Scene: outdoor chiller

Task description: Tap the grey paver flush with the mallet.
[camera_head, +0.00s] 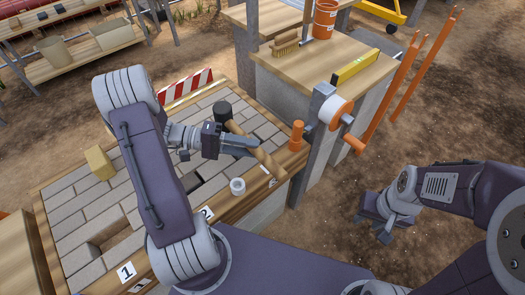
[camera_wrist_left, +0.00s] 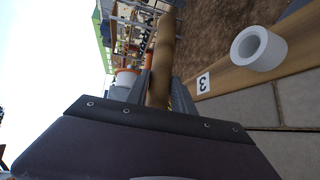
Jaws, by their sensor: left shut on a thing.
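The mallet has a black head (camera_head: 222,110) and a wooden handle (camera_head: 269,161). My left gripper (camera_head: 252,146) is shut on the handle, above the right part of the paved bed. The handle also shows between the fingers in the left wrist view (camera_wrist_left: 163,55). The head is at the far end of the handle, over the pavers. Grey pavers (camera_head: 68,211) fill most of the wood-framed bed; I cannot tell which one stands proud. My left arm hides part of the bed. My right gripper (camera_head: 375,228) is open and empty, over bare ground at the right.
A tan block (camera_head: 100,162) stands on the pavers at left. An open gap (camera_head: 117,237) lies near label 1. A white ring (camera_head: 237,186) sits near the front edge; the wrist view shows it too (camera_wrist_left: 258,48). A bench with a brush (camera_head: 285,44) and yellow level (camera_head: 355,66) stands behind.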

